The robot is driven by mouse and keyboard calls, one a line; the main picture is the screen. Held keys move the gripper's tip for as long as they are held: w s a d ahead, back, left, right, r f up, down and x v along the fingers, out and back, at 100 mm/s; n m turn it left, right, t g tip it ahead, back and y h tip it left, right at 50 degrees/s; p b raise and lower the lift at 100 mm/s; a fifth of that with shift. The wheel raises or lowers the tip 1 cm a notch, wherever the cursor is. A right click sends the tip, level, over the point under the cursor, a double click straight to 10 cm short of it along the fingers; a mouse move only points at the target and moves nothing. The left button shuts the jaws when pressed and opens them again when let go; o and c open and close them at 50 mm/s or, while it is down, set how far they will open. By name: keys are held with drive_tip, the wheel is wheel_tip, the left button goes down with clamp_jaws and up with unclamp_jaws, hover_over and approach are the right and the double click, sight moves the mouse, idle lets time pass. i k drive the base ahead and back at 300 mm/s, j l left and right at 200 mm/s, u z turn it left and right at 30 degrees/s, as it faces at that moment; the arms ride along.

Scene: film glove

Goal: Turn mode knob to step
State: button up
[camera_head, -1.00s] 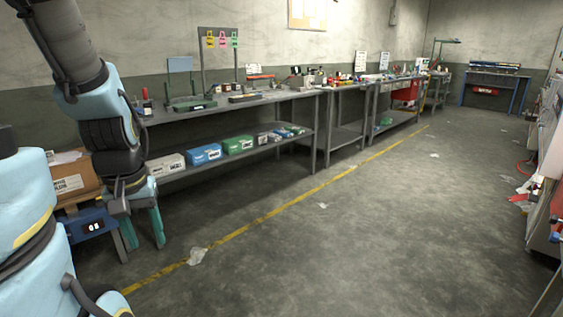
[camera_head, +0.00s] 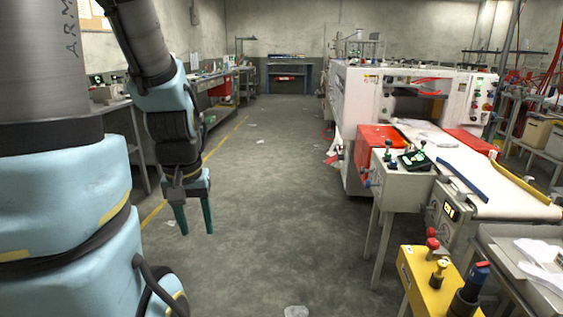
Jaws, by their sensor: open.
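My gripper (camera_head: 196,230) hangs on the left with its two green fingers pointing down, apart and empty, above the bare floor. It is well to the left of the machines and touches nothing. A white control box (camera_head: 400,176) on legs stands right of centre, with small dark knobs or levers on its top. A white machine (camera_head: 352,120) behind it has a side panel (camera_head: 483,97) with several small coloured controls. I cannot tell which control is the mode knob, and no step marking is readable.
A conveyor belt (camera_head: 500,190) runs out of the machine toward the right. A yellow box (camera_head: 428,275) with red and brass fittings stands in the near right. Workbenches (camera_head: 220,112) line the left wall. The grey floor (camera_head: 275,190) between is clear apart from small litter.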

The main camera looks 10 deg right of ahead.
sight(388, 143)
drive_tip(key=i+l+z, duration=0.1)
drive_tip(key=i+z, duration=0.2)
drive_tip(key=i, duration=0.35)
drive_tip(key=i+z, duration=0.25)
drive_tip(key=i, duration=1.95)
drive_tip(key=j+u, duration=0.05)
drive_tip(key=j, duration=0.1)
